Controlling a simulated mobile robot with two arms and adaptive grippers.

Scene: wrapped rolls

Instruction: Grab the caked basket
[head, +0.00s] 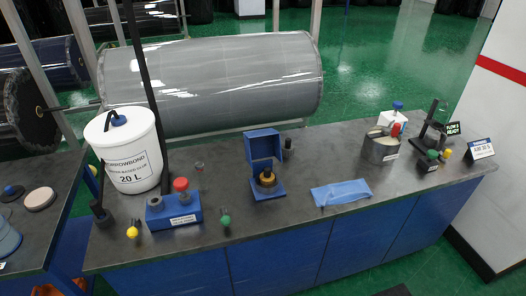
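No thing is labelled as the caked basket. The nearest match is a grey metal container (381,150) with pale cream-coloured matter inside, standing upright at the right part of the bench (285,222). A small red part shows at its right rim. Whether the matter is caked on is too small to tell. Neither of my grippers shows in the head view, and nothing is seen touching the container.
A white 20 L bucket (131,165) and a blue block with a red knob (181,184) stand at left. An open blue box (264,147) is mid-bench, near a blue cloth (341,193). A white bottle (393,121) stands behind the container; a dark stand (433,130) is right.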

